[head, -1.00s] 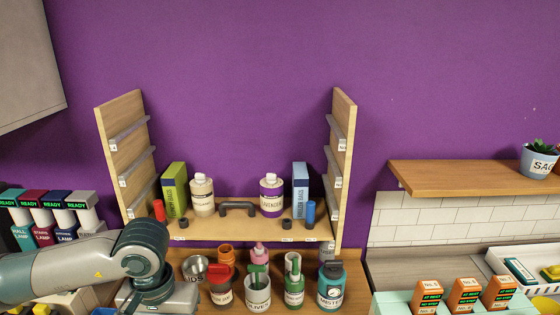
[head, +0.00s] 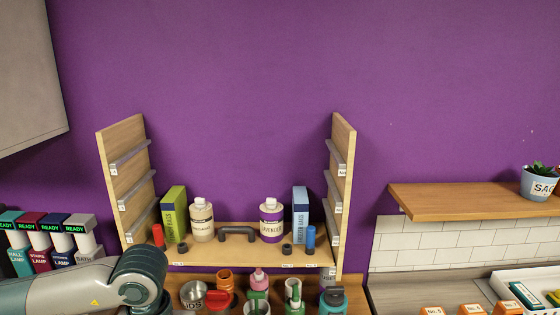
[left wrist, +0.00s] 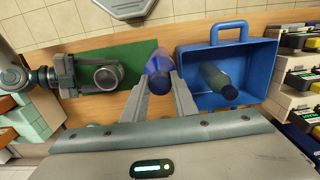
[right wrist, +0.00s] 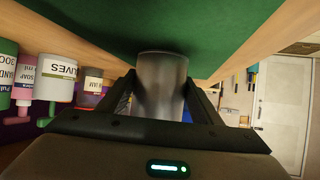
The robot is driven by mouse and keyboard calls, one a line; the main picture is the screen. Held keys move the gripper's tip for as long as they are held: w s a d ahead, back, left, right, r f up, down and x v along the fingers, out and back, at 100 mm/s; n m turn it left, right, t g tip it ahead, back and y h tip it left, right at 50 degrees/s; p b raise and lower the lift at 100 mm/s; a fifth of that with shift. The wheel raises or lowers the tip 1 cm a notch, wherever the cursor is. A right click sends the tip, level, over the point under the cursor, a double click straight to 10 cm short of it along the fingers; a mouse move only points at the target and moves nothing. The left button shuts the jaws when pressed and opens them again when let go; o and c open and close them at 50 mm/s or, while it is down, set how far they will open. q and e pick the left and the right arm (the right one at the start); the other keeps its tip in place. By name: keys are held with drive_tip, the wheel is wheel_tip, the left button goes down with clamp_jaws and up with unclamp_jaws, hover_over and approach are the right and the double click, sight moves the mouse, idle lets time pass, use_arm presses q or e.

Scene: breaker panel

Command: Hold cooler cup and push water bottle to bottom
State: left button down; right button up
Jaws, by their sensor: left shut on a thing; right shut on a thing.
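The water bottle is a translucent blue-violet bottle (left wrist: 158,63) in the left wrist view. My left gripper (left wrist: 165,84) is shut on it. The cooler cup is a grey metal cylinder (right wrist: 161,78) between the fingers of my right gripper (right wrist: 160,100), which is shut on it. In the left wrist view the cup (left wrist: 107,77) shows as a round open mouth, to the left of the bottle and apart from it. The cup is over a green mat (left wrist: 125,54). The head view shows neither gripper, cup nor bottle.
A blue crate (left wrist: 218,52) with a handle stands right of the held bottle; another dark bottle (left wrist: 228,88) lies in it. Labelled dispensers (left wrist: 302,80) stand farther right. Several jars, including OLIVES (right wrist: 62,78), are left in the right wrist view.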

idle(0.7)
use_arm(q)
drive_tip(key=w+d+r+n, duration=0.1)
drive_tip(key=d+r, duration=0.3)
drive_tip(key=d, duration=0.4)
drive_tip(key=w+d+r+n, duration=0.1)
drive_tip(key=w+d+r, duration=0.2)
drive_tip(key=d, duration=0.6)
drive_tip(key=shift+w+d+r+n, duration=0.15)
drive_tip(key=shift+d+r+n, duration=0.2)
drive_tip(key=shift+r, duration=0.3)
drive_tip(key=shift+a+f, duration=0.1)
drive_tip(key=shift+a, duration=0.05)
wheel_tip(320, 180, down, 7)
drive_tip(key=shift+f, duration=2.95)
idle(1.5)
